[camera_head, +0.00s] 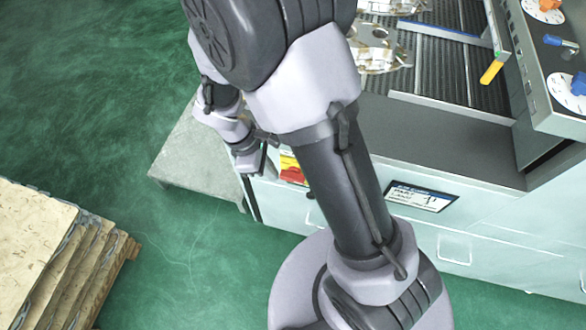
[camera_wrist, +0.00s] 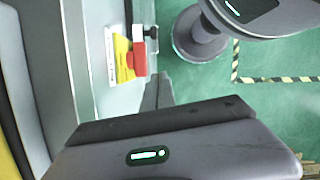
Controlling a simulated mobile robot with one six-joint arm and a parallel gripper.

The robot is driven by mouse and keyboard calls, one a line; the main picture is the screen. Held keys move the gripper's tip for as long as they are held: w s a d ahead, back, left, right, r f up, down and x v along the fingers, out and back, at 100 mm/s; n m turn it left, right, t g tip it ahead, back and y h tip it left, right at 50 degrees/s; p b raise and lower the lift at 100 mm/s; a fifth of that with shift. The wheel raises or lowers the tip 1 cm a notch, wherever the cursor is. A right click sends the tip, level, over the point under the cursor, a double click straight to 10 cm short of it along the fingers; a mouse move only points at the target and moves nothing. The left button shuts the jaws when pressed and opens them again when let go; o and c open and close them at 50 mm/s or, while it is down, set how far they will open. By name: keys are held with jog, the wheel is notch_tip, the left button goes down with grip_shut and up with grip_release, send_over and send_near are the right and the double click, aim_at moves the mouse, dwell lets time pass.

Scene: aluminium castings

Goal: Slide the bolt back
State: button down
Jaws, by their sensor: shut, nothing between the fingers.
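No part is plainly readable as a bolt. A small black knob-like piece (camera_wrist: 150,32) sits beside a red block (camera_wrist: 139,58) and a yellow label (camera_wrist: 122,60) on the pale cabinet face in the wrist view; I cannot tell whether it is the bolt. The red and yellow label (camera_head: 293,169) also shows in the head view, partly behind my arm. My gripper (camera_wrist: 158,80) is shut and empty, just below the red block in the wrist view. In the head view my gripper (camera_head: 252,162) is small, close to the cabinet's left end; contact cannot be told.
The pale cabinet (camera_head: 470,235) carries a ribbed bed with metal castings (camera_head: 378,50), a yellow handle (camera_head: 491,72) and a dial panel (camera_head: 560,65). A pallet of sheets (camera_head: 50,250) stands lower left. Green floor between is clear.

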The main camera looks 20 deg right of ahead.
jog(key=s+d+f+b, duration=0.3)
jog(key=d+f+b, duration=0.2)
jog(key=f, duration=0.5)
jog(key=shift+d, duration=0.65)
jog(key=shift+f, duration=0.1)
